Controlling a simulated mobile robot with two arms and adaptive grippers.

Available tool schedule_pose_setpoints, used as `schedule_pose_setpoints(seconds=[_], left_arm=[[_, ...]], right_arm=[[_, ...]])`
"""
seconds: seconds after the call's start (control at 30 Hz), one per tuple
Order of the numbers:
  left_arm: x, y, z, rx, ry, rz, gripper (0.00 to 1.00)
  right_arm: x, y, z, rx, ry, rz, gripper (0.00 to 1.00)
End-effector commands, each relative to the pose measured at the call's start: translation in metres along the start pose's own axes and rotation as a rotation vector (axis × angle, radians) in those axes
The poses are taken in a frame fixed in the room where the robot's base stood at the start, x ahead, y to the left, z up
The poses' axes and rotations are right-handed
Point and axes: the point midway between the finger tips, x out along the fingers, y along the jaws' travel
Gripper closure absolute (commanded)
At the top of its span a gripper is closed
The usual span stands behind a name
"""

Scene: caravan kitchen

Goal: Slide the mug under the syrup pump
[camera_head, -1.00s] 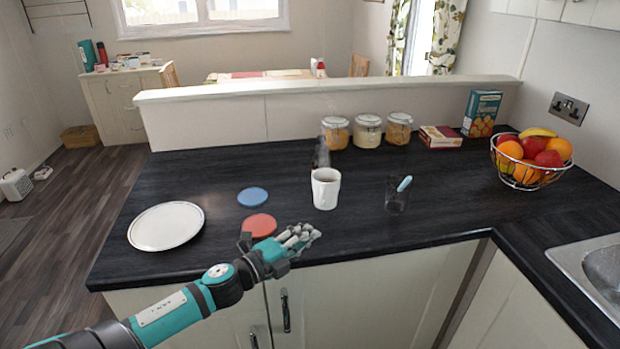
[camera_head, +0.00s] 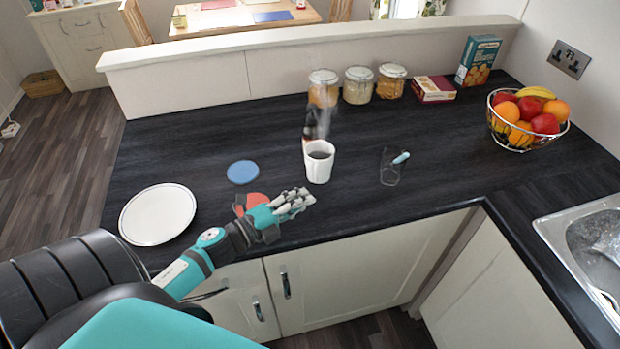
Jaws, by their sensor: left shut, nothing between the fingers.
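A white mug (camera_head: 318,166) with dark liquid stands upright on the dark counter, right of the middle, with steam rising from it. Close behind it is a narrow dark shape (camera_head: 308,126), partly veiled by steam; it may be the syrup pump, but I cannot make out a spout. My left gripper (camera_head: 304,199) is shut and empty at the counter's front edge, in front of and a little left of the mug, apart from it. My right gripper is not in view.
A blue coaster (camera_head: 242,172) and a partly covered red coaster (camera_head: 257,201) lie left of the mug, near a white plate (camera_head: 158,214). A glass (camera_head: 390,168) with a light-blue item stands right. Jars (camera_head: 358,86), boxes (camera_head: 482,60) and a fruit basket (camera_head: 512,138) stand farther back.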

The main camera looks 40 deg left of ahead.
Motion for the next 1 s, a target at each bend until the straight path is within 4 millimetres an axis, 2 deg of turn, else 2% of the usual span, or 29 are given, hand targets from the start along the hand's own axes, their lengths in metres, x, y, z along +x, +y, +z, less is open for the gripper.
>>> schedule_pose_setpoints(seconds=[0.1,0.3,0.8,1.0], left_arm=[[0.023,-0.004,0.004,0.001,-0.001,-0.002,1.00],[0.040,-0.001,0.023,0.000,-0.001,0.001,1.00],[0.045,0.001,0.029,-0.001,0.001,0.000,1.00],[0.062,0.002,0.046,0.002,0.000,-0.001,1.00]], right_arm=[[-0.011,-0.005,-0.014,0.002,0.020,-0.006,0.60],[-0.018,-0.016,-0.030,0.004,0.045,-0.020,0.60],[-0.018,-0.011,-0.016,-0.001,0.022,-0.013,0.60],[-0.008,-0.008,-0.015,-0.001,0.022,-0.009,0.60]])
